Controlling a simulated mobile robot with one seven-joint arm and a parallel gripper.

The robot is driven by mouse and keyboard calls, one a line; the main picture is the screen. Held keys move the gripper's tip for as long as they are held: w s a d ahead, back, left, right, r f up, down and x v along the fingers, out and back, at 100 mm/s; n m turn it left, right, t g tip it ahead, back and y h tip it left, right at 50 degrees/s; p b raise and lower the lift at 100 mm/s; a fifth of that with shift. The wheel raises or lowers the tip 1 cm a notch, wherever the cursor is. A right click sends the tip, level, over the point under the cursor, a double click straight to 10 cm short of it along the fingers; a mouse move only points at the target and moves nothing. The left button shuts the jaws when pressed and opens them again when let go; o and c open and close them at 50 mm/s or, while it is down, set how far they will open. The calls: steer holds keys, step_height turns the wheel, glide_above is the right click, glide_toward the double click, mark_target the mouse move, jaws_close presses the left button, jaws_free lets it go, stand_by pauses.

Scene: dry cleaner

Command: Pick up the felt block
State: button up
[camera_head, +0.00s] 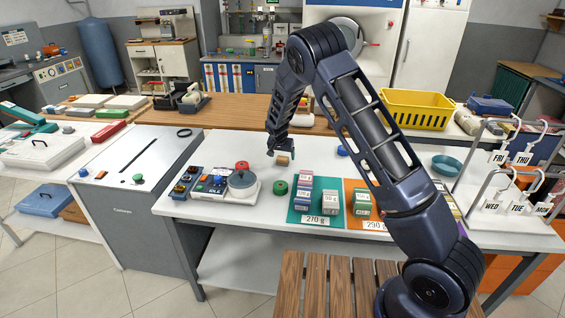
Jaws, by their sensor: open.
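A small tan-brown block (283,160), which looks like the felt block, lies on the white table (222,147) toward its back edge. My gripper (280,152) reaches down from above and is right over and beside the block. Its jaws are open. The fingertips are small in this view, and I cannot tell whether they touch the block or stand around it. The gripper partly hides the block's top.
A red round item (242,165), a green round item (281,187) and a scale (243,185) stand to the left front. Stacked boxes stand on a teal mat (311,216) and an orange mat (374,223). A yellow basket (418,109) is behind my arm.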

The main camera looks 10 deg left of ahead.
mark_target(283, 157)
steer(key=x, duration=0.3)
steer(key=shift+w+a+f, duration=0.1)
steer(key=shift+a+f, duration=0.05)
steer(key=shift+f, duration=0.05)
steer(key=shift+c, duration=0.2)
steer(key=c, duration=1)
steer(key=shift+c, duration=0.2)
